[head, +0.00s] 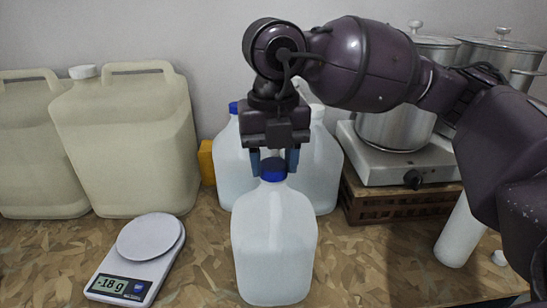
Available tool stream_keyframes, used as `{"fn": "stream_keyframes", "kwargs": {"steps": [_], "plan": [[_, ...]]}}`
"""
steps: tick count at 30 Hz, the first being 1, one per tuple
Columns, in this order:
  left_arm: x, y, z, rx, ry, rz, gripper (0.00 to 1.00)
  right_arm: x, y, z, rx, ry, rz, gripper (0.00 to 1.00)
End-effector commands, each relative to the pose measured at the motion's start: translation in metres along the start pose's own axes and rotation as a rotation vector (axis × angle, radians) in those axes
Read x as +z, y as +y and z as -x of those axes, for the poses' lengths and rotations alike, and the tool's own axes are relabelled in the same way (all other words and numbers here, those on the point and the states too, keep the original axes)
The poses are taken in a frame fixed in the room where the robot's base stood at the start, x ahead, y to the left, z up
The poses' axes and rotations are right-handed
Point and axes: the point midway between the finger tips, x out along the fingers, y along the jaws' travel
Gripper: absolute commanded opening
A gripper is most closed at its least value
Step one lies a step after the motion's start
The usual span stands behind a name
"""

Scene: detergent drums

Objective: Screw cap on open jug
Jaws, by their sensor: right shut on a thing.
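A translucent white jug (274,245) stands upright on the counter at the middle front. A blue cap (273,169) sits at the top of its neck. My right gripper (274,163) points straight down over the jug and is shut on the blue cap, one finger on each side. Whether the cap's thread is engaged on the neck cannot be told. My left gripper is out of view.
Similar jugs (325,165) stand close behind, one with a blue cap. Large beige canisters (130,140) are at the left. A scale (138,258) reading "-18 g" lies front left. A stove (402,160) with pots is back right; a white bottle (459,233) stands right.

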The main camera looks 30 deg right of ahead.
Motion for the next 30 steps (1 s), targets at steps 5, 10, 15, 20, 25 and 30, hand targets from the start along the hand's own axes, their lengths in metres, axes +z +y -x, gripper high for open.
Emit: {"fn": "stream_keyframes", "kwargs": {"steps": [5, 10, 15, 20, 25, 30], "plan": [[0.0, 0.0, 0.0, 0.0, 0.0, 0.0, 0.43, 0.0, 0.0, -0.001, -0.002, 0.002, 0.0, 0.24], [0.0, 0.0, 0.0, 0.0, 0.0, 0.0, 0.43, 0.0, 0.0, -0.001, -0.001, 0.002, 0.001, 0.61], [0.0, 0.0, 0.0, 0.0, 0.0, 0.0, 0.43, 0.0, 0.0, 0.0, -0.001, 0.001, 0.002, 0.61], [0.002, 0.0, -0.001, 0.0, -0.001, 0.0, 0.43, 0.0, 0.0, 0.001, 0.0, 0.0, 0.002, 0.61], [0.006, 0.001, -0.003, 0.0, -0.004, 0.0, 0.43, 0.0, 0.0, 0.0, -0.001, 0.001, 0.051, 0.61], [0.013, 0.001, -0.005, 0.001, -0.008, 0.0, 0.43, 0.0, 0.0, 0.0, 0.0, 0.0, 0.158, 0.61]]}}
